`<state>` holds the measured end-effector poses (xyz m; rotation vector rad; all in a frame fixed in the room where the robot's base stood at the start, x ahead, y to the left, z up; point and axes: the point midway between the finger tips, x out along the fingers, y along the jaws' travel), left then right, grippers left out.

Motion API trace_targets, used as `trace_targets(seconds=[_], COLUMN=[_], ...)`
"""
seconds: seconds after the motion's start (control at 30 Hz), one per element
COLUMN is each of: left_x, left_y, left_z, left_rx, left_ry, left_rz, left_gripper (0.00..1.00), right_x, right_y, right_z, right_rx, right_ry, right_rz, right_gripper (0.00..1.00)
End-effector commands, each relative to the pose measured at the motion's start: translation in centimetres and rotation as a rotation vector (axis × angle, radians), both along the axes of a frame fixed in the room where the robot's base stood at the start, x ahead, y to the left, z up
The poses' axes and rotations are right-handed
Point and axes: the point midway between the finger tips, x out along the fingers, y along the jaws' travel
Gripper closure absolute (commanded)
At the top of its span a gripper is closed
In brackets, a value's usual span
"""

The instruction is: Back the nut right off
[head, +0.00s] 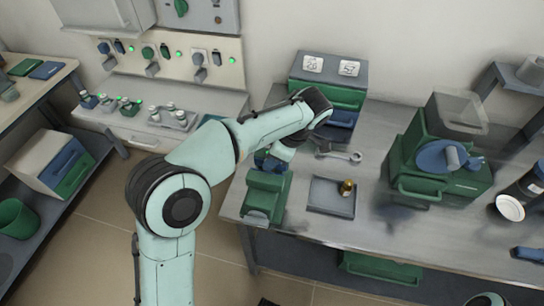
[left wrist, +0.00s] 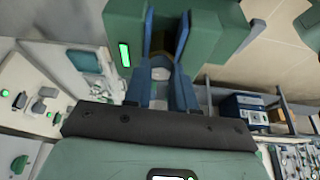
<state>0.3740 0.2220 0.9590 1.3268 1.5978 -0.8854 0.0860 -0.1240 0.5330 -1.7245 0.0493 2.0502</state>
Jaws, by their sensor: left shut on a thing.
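My left gripper (head: 272,161) reaches down to the rear end of a green block-shaped fixture (head: 262,204) on the grey bench. In the left wrist view, the blue fingers of the left gripper (left wrist: 161,62) are shut on a small pale grey piece (left wrist: 160,74) close against the green fixture (left wrist: 210,40). This piece may be the nut; its shape and thread are mostly hidden by the fingers. In the head view, my wrist covers the grip. A small brass piece (head: 347,187) stands in a shallow grey tray (head: 330,207) right of the fixture. My right gripper is not in view.
A wrench (head: 337,154) lies behind the tray. A green drawer unit (head: 328,85) stands at the back. A green machine with a blue disc (head: 436,156) and a dark cylinder (head: 525,190) stand to the right. Bare bench lies in front of the green machine.

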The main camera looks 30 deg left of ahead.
Motion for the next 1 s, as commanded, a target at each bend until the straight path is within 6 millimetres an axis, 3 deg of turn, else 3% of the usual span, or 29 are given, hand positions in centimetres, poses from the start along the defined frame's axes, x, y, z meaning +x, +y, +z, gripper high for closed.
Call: trace_targets(seconds=[0.1, 0.13, 0.2, 0.57, 0.77, 1.0], left_x=[0.0, 0.0, 0.0, 0.0, 0.3, 0.7], left_y=[-0.2, -0.2, -0.1, -0.2, -1.6, -3.7], left_z=[-0.1, -0.1, -0.1, 0.4, 3.6, 8.7], left_rx=[-0.003, -0.003, -0.002, -0.001, -0.003, -0.003], left_ry=[0.001, 0.002, 0.002, 0.0, -0.003, -0.002], left_rz=[-0.002, -0.003, -0.002, -0.003, -0.005, -0.004], left_gripper=[1.0, 0.66, 0.49, 0.49, 0.49, 0.49], right_x=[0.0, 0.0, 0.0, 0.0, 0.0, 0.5], right_y=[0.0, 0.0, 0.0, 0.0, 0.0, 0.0], right_z=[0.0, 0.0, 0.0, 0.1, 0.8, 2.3], right_rx=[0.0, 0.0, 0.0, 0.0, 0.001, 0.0], right_ry=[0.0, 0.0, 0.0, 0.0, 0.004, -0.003], right_rz=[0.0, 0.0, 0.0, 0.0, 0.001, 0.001], right_gripper=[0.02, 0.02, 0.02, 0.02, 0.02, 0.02])
